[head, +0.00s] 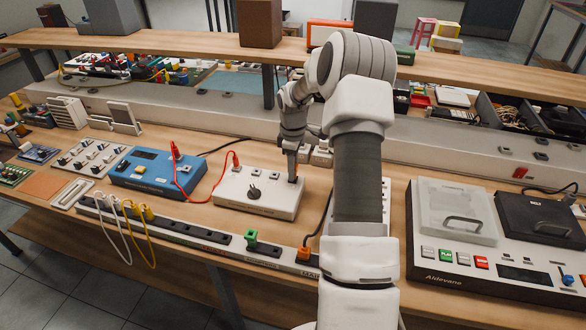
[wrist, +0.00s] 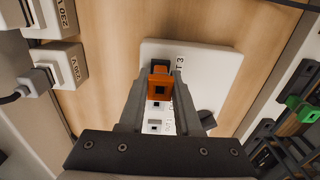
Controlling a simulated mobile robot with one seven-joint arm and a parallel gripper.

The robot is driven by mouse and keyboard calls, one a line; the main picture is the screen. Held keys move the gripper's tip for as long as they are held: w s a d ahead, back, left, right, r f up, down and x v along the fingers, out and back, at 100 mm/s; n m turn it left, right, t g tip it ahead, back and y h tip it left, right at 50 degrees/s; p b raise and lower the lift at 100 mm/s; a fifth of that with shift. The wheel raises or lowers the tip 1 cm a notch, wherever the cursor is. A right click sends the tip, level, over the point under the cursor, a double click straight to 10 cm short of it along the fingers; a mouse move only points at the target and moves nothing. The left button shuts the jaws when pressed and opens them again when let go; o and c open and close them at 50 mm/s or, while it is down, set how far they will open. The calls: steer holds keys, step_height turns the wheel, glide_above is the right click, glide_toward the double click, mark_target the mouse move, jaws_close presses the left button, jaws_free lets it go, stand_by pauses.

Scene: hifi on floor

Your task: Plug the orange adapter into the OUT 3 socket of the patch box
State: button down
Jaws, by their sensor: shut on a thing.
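The white patch box (head: 258,196) lies on the bench. A red plug and a round black knob show on its top. My gripper (head: 291,178) points down at the box's right end, its jaws shut on the orange adapter (wrist: 160,86). In the wrist view the adapter sits between the fingers, over the far end of the patch box (wrist: 205,62). A label ending in "T 3" shows right beside it. Other sockets run in a row toward my gripper. The adapter's lower end is hidden, so I cannot tell whether it is seated.
A blue box (head: 157,173) stands left, joined to the patch box by a red cable (head: 188,190). White 230 V blocks (wrist: 62,66) sit close by. A large device (head: 490,245) stands right.

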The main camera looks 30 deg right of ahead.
steer(key=c, duration=0.5)
jaws_free()
step_height(320, 180, up, 22)
steer(key=p, duration=0.6)
steer(key=shift+r, duration=0.2)
steer(key=shift+a+r, duration=0.1)
stand_by(0.4)
